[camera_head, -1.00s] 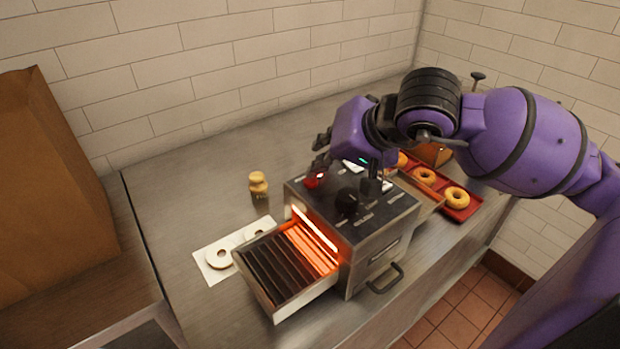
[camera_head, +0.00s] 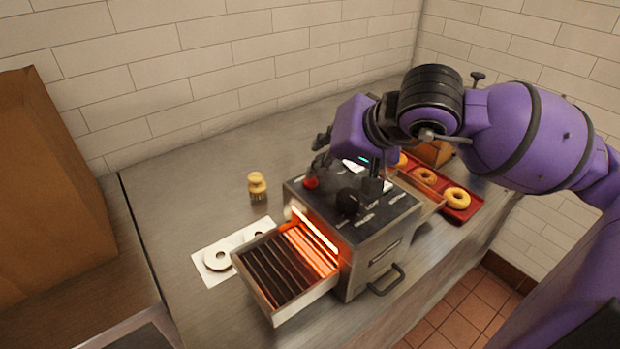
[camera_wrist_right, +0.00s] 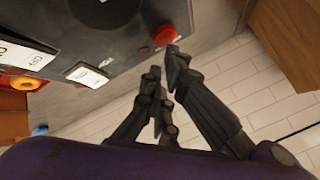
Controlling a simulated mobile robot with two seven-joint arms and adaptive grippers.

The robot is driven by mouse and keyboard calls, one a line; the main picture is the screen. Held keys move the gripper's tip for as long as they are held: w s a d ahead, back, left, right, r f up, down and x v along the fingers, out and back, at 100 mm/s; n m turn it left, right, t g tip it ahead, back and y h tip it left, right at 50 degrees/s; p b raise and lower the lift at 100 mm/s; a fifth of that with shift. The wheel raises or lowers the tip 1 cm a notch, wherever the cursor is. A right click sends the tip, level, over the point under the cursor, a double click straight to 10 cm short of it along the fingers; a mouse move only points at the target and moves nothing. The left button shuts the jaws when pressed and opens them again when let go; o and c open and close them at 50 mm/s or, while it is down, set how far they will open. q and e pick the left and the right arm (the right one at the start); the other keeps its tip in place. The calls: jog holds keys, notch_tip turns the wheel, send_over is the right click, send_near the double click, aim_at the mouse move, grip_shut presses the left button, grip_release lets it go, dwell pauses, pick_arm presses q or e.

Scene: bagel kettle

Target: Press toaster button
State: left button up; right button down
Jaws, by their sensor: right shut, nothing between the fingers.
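The toaster (camera_head: 375,232) stands on the steel counter. Its heated slatted rack (camera_head: 285,262) glows orange at the front left. Its red button (camera_head: 311,183) is on the top panel near the back left corner, beside a black knob (camera_head: 347,201). My right gripper (camera_head: 321,163) is shut and empty, just above and behind the button. In the right wrist view, the fingertips (camera_wrist_right: 166,66) are close to the red button (camera_wrist_right: 165,35); I cannot tell whether they touch it. My left gripper is not in view.
White paper (camera_head: 208,276) with pale bagel halves lies left of the toaster. A small tan-topped jar or brush (camera_head: 257,186) stands behind the paper. A red tray (camera_head: 473,208) with bagels is at the right. A brown bag (camera_head: 50,180) stands far left.

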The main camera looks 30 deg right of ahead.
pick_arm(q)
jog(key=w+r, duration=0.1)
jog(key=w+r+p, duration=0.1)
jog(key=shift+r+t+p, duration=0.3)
pick_arm(e)
notch_tip(320, 180, up, 6)
jog(key=shift+f, duration=0.1)
dwell(0.5)
